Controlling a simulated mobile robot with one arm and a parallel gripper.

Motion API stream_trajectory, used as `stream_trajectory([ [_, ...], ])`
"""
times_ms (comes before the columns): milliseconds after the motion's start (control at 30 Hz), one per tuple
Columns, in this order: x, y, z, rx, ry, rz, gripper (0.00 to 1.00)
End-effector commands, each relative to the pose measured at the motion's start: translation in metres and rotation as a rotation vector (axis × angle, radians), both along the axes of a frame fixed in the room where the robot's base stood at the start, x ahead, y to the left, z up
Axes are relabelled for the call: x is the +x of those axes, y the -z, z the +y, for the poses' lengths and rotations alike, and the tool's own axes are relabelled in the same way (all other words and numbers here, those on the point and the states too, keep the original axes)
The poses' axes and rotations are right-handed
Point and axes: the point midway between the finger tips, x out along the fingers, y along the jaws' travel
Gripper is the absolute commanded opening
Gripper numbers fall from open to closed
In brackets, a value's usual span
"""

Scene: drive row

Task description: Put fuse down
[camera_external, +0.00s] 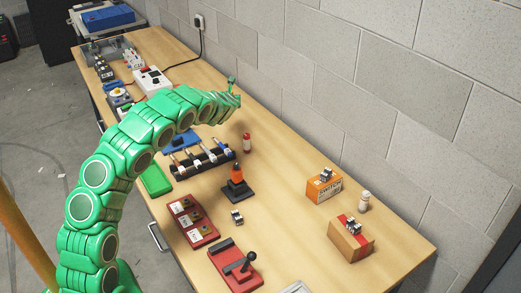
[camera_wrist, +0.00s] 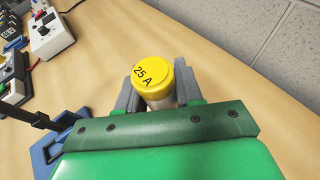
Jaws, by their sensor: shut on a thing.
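A fuse (camera_wrist: 152,73) with a yellow cap marked "25 A" sits between the grey jaws of my gripper (camera_wrist: 158,90) in the wrist view. The jaws are shut on it from both sides. Its cap faces the camera and its lower part is mostly hidden, so I cannot tell whether it touches the table. In the external view my gripper (camera_external: 232,90) is over the back part of the wooden table (camera_external: 290,150), near the wall. The held fuse cannot be made out there.
A black fuse rack (camera_external: 202,160), a blue item (camera_external: 181,141) and an orange-and-black item (camera_external: 237,182) are nearer the front. A white control box (camera_external: 152,80) lies left. Bare wood surrounds the gripper toward the wall.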

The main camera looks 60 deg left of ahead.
Motion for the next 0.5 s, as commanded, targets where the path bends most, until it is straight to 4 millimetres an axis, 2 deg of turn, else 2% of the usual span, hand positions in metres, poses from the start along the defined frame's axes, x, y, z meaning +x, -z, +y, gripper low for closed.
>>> stream_trajectory([
  [233, -0.001, 0.031, 0.001, 0.0, -0.001, 0.004, 0.0],
  [500, -0.001, 0.055, 0.001, 0.0, -0.001, 0.003, 0.0],
])
